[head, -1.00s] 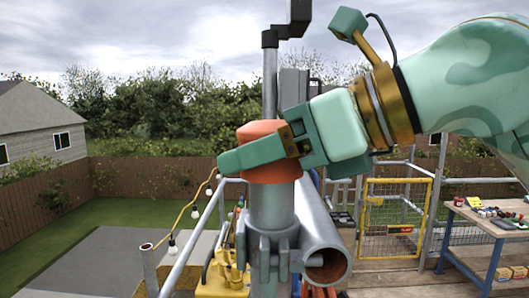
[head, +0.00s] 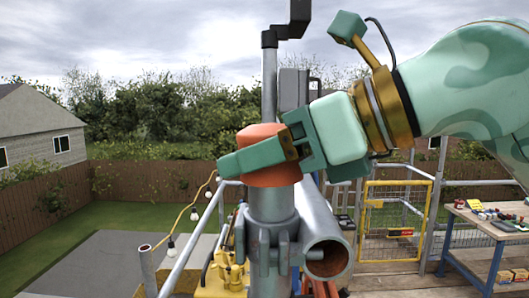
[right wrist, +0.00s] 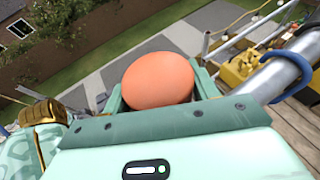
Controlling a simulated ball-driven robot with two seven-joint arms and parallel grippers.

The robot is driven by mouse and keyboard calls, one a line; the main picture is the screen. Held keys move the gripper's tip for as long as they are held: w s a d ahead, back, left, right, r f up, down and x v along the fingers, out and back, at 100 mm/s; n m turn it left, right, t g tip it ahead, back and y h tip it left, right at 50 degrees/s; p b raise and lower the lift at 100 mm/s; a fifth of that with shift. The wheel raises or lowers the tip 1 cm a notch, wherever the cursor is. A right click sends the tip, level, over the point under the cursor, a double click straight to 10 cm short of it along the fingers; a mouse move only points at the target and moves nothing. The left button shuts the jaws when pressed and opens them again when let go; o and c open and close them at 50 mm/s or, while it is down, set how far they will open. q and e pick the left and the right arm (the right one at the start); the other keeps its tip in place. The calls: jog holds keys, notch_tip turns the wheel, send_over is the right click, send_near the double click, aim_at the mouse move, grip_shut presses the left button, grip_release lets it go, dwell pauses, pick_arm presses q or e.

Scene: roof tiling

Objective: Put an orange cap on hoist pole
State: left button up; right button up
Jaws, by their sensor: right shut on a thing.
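The orange cap (head: 275,177) is a rounded, slightly flared piece at the top of the grey upright hoist pole (head: 270,208). My right gripper (head: 236,163) is shut on the cap, coming in from the right with its fingers across the cap's sides. In the right wrist view the cap (right wrist: 158,82) shows its round top between the two fingers. The cap's lower rim meets or overlaps the pole's top end in the head view. The cap hides that end, so how far it sits over it cannot be told. My left gripper is not in view.
A grey open tube (head: 325,250) slants beside the pole, under the gripper. A thin post with a black crank-shaped top (head: 270,75) rises behind the cap. A yellow mesh gate (head: 392,220) and a workbench (head: 490,225) stand at right. A lawn lies below left.

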jog(key=o, duration=0.8)
jog(key=shift+d, duration=0.1)
jog(key=v, duration=0.5)
jog(key=shift+s+d+r, duration=0.1)
jog(key=shift+d+r, duration=0.1)
jog(key=shift+d, duration=0.1)
jog(key=shift+v, duration=2.6)
jog(key=shift+a, duration=0.1)
